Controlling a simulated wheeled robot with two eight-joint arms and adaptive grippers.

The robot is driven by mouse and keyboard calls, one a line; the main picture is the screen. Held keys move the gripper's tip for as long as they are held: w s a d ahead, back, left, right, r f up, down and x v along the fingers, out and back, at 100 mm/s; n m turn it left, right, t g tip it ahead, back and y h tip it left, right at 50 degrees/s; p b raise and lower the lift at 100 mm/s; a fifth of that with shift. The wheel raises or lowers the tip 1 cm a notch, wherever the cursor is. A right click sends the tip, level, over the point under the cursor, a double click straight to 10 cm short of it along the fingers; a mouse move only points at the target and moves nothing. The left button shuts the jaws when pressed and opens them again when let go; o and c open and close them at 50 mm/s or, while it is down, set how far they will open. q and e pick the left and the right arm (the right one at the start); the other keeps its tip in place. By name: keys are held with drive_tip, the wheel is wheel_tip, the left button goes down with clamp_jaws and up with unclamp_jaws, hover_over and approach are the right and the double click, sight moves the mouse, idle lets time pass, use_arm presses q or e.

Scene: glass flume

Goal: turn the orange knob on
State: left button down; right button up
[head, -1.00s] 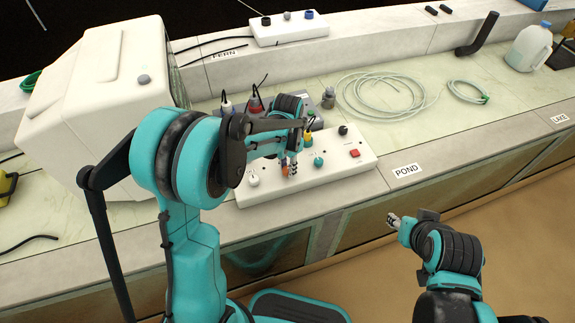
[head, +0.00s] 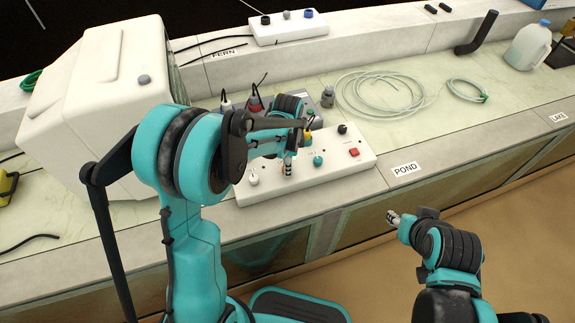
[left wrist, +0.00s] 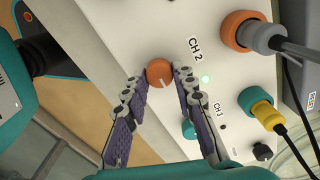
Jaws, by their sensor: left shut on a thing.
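The orange knob (left wrist: 159,73) sits on the white control box (left wrist: 130,22) beside the label CH 2, with a white pointer line on its face. My left gripper (left wrist: 161,83) is shut on the knob, one finger on each side of it. In the head view my left gripper (head: 288,166) points down at the front of the white box (head: 335,170), and its fingers mostly hide the knob. A pale green spot (left wrist: 205,79) shows beside CH 2. My right gripper (head: 393,217) hangs clear in front of the counter; its finger gap is too small to judge.
A teal knob (head: 318,161), a red switch (head: 354,153) and a white knob (head: 253,180) share the box. Plugs with cables (left wrist: 265,38) stand along its back. Coiled tubing (head: 385,97) lies behind to the right. A bulky white case (head: 110,90) stands at left.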

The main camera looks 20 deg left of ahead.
idle(0.4)
use_arm(q)
drive_tip(key=c, duration=1.2)
unclamp_jaws()
wheel_tip(320, 180, up, 12)
drive_tip(key=shift+s, duration=0.1)
